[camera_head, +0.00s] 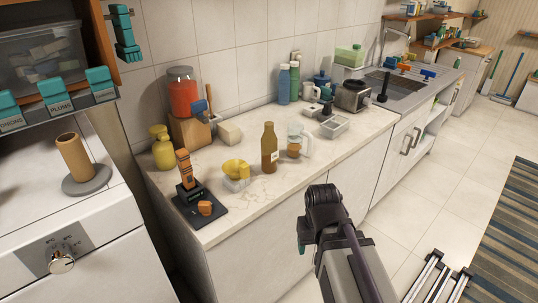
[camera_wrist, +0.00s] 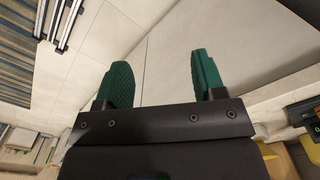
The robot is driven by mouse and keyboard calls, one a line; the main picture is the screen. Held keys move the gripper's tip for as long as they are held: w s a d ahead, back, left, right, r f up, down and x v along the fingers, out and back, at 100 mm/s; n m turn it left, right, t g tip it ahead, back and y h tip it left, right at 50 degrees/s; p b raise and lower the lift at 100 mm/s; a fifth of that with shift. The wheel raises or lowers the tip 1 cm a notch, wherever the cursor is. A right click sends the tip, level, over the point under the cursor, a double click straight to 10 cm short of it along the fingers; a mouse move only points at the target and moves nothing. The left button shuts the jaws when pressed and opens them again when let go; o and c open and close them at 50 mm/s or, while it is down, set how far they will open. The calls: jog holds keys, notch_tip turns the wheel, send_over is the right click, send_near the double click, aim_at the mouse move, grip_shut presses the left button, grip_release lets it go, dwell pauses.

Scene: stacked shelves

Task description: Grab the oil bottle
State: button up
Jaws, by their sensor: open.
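The oil bottle, an amber bottle with a narrow neck and a small label (camera_head: 269,152), stands upright on the pale marble counter (camera_head: 238,217) in the head view. I cannot make it out in the wrist view. My gripper (camera_wrist: 160,75) is open and empty, its two green fingers apart over pale surfaces. In the head view my arm's end is in front of the counter's front edge, right of and nearer than the bottle, and not touching it. The fingers are mostly hidden there behind my wrist.
A glass pitcher with amber liquid (camera_head: 295,146) stands close right of the bottle. A yellow citrus-squeezer-like item (camera_head: 236,170) stands to its left. A black stand with an orange-and-black device (camera_head: 187,180) is further left. A striped rug (camera_head: 510,230) lies on the floor at right.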

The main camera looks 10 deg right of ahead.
notch_tip(320, 180, up, 4)
jog(key=p, duration=0.4)
notch_tip(320, 180, up, 22)
jog(key=n+p, duration=1.9)
jog(key=p, duration=0.3)
send_over(269, 124)
jog(key=shift+n, duration=0.9)
jog(key=f+b, duration=0.3)
jog(key=b, duration=0.1)
jog(key=s+f+b, duration=0.1)
jog(key=f+b, duration=0.2)
jog(key=f, duration=0.1)
jog(key=f+b, duration=0.4)
jog(key=shift+s+f+b, duration=0.15)
jog(key=shift+f+b, duration=0.1)
jog(key=shift+b, duration=0.05)
jog(key=shift+r, duration=0.25)
jog(key=shift+c, duration=0.4)
grip_shut()
